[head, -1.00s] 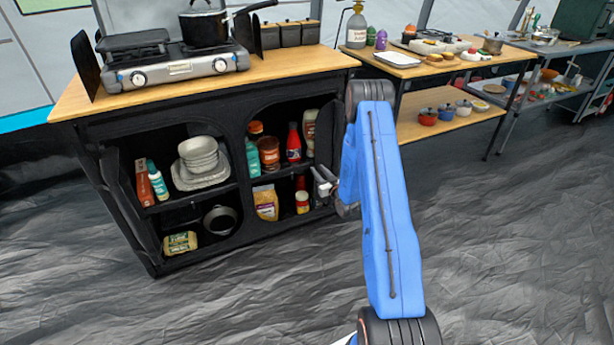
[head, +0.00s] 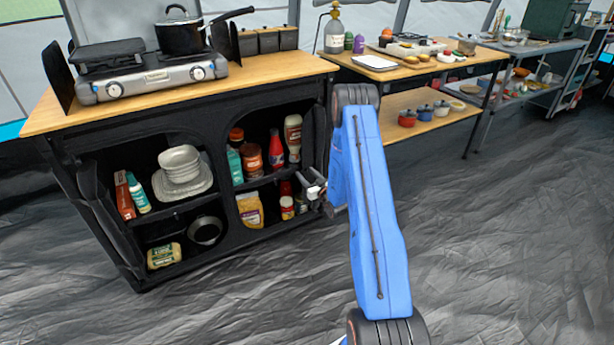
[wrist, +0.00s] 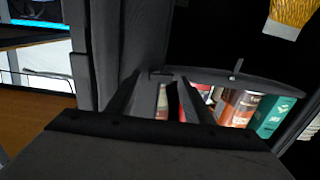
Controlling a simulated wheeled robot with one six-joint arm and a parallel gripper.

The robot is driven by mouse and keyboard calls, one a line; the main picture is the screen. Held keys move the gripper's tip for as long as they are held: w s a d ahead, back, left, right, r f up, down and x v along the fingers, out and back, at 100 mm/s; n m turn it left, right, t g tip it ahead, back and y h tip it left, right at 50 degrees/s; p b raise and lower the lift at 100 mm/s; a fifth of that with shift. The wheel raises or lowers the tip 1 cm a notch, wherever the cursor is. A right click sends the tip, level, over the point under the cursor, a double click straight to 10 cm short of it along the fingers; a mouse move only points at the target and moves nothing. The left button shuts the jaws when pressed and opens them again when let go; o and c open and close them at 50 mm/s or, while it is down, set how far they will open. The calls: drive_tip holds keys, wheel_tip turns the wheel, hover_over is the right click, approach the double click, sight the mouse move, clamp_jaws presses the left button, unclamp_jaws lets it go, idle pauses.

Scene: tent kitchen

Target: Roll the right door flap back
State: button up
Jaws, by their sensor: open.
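The black fabric cabinet has two arched openings. The right door flap (head: 319,128) shows as a dark upright strip at the right edge of the right opening, partly hidden lower down by my arm. My gripper (head: 308,187) is open in front of the lower right corner of that opening, close to the flap. Nothing clearly shows held between the fingers. I cannot tell whether they touch the fabric.
The right opening holds a red bottle (head: 276,150), a brown jar (head: 252,160) and other goods near my gripper. A stove (head: 150,80) with a black pot (head: 180,35) stands on top. A wooden table (head: 425,110) stands behind right. The floor at right is clear.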

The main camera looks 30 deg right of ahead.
drive_tip(key=s, duration=1.7)
drive_tip(key=shift+s, duration=0.2)
drive_tip(key=shift+c, duration=0.4)
